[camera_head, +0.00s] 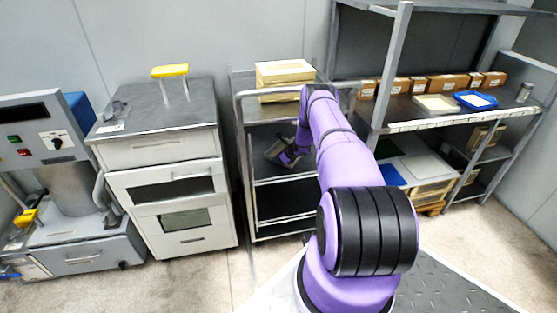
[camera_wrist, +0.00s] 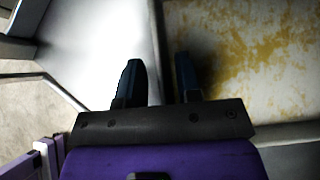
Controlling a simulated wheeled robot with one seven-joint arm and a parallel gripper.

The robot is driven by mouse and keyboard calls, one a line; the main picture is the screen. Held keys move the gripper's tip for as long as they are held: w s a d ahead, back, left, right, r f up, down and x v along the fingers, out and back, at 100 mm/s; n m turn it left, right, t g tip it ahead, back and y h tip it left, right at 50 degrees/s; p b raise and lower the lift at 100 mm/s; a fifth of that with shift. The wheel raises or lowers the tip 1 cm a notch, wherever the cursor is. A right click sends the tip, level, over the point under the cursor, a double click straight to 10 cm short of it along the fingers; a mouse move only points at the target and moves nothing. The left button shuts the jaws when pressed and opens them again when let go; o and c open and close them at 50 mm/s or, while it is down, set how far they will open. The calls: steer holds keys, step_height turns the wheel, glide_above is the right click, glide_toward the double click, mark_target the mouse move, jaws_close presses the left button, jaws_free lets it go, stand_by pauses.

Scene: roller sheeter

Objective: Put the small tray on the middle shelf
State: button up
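I cannot tell whether either is the small tray. In the head view my arm reaches to the metal rack cart (camera_head: 247,165), with its end low inside the cart beside a dark grey shape (camera_head: 274,148). A cream tray (camera_head: 437,104) and a blue tray (camera_head: 475,100) sit on the right shelving.
Cream boxes (camera_head: 285,73) stand on the cart top. A drawer cabinet (camera_head: 165,155) with a yellow-topped item (camera_head: 171,71) stands left of the cart, and a machine (camera_head: 55,150) further left. Shelving (camera_head: 430,122) with several cardboard boxes is at right. Floor is clear in front.

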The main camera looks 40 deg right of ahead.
steer(key=v, duration=1.2)
steer(key=shift+r, duration=0.15)
steer(key=shift+o, duration=0.2)
stand_by(0.9)
